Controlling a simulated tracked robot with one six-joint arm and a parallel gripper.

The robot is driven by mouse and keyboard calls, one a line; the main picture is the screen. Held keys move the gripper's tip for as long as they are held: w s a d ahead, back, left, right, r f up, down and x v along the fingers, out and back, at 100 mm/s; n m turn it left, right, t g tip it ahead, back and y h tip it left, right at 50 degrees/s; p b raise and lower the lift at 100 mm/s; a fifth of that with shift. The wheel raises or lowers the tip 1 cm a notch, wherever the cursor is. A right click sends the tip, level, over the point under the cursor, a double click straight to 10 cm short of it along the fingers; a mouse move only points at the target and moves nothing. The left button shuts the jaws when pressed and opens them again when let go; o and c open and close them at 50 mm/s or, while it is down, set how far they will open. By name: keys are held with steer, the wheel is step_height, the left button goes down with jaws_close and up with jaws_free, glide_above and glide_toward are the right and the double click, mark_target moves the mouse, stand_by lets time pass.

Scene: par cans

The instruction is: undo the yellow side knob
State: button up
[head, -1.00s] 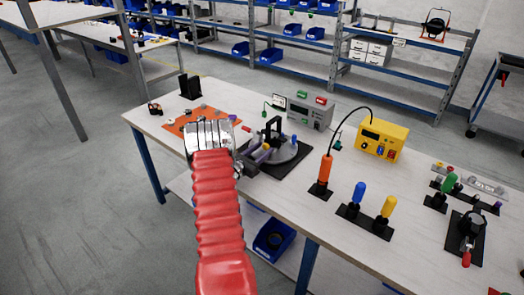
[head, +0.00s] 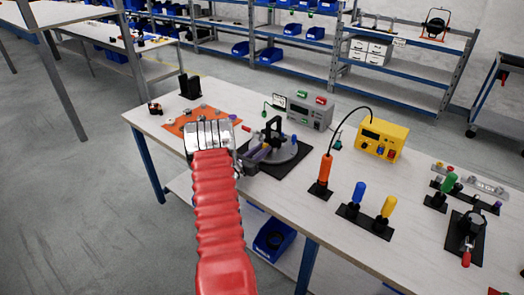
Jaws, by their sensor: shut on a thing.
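The fixture with the side knob stands on a black plate (head: 290,168) at the table's middle, with a grey round base (head: 288,152) and a black upright part (head: 273,129). My gripper (head: 262,151) is at the fixture's near left side, reached from the left by my red-sleeved arm. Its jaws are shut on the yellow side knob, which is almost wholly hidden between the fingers. I cannot see how far the knob is turned.
An orange mat (head: 180,123) with small parts lies left of the fixture. A grey device (head: 308,112) and a yellow device (head: 381,140) stand behind. Orange (head: 325,170), blue (head: 358,193) and yellow (head: 388,206) handled tools stand to the right. The table's front edge is bare.

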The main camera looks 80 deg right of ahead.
steer(key=shift+n, duration=1.5)
steer(key=o, duration=1.1)
steer(key=shift+w+a, duration=0.1)
steer(key=v, duration=1.3)
steer(key=shift+w+a, duration=0.15)
steer(key=shift+a, duration=0.05)
